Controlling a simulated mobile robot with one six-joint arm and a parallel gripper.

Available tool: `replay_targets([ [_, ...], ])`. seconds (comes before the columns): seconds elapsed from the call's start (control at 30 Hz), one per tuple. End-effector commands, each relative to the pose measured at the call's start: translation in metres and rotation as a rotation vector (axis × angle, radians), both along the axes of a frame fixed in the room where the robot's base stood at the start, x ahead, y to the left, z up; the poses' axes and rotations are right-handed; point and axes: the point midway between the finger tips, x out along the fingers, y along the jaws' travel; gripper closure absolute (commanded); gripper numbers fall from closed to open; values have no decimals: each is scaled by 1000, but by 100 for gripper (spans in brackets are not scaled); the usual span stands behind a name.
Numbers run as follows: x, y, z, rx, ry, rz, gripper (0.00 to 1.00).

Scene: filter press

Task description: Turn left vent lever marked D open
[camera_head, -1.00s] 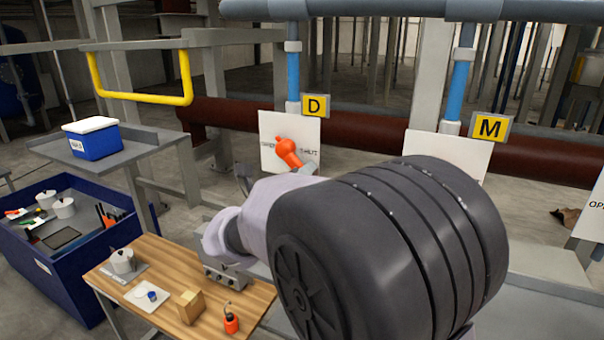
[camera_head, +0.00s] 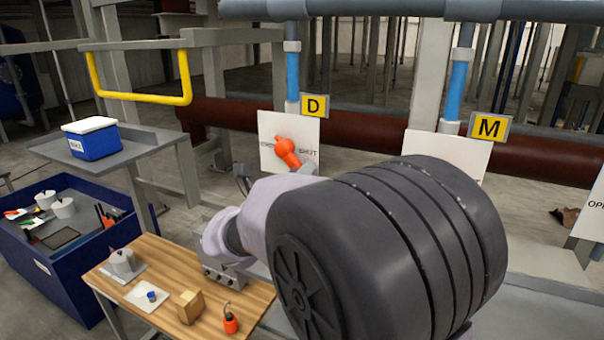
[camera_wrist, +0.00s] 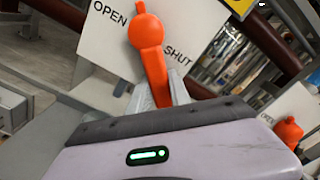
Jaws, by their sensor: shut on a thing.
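The orange vent lever (camera_head: 287,150) sits on a white plate (camera_head: 307,130) below the yellow D sign (camera_head: 315,105). In the wrist view, the lever (camera_wrist: 150,45) has its round hub between the words OPEN and SHUT, and its handle slants down, leaning to the SHUT side. My gripper (camera_wrist: 163,92) is shut on the lower end of this handle. In the head view my gripper (camera_head: 305,167) is mostly hidden behind my arm, with only a small grey part showing by the handle.
A second white plate (camera_head: 445,148) stands right under the M sign (camera_head: 490,127); another orange lever (camera_wrist: 288,131) shows in the wrist view. A dark red pipe (camera_head: 365,145) runs behind the plates. A wooden table (camera_head: 165,262) with small items and a blue bin (camera_head: 60,270) stand lower left.

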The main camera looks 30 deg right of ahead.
Motion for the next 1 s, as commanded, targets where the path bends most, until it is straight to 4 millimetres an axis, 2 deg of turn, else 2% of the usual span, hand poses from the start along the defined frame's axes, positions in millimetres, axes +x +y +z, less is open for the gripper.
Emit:
replay_targets([
  [0.57,2,2,-3,28,-42,1,100],
  [1.0,17,13,-20,239,-315,2,100],
])
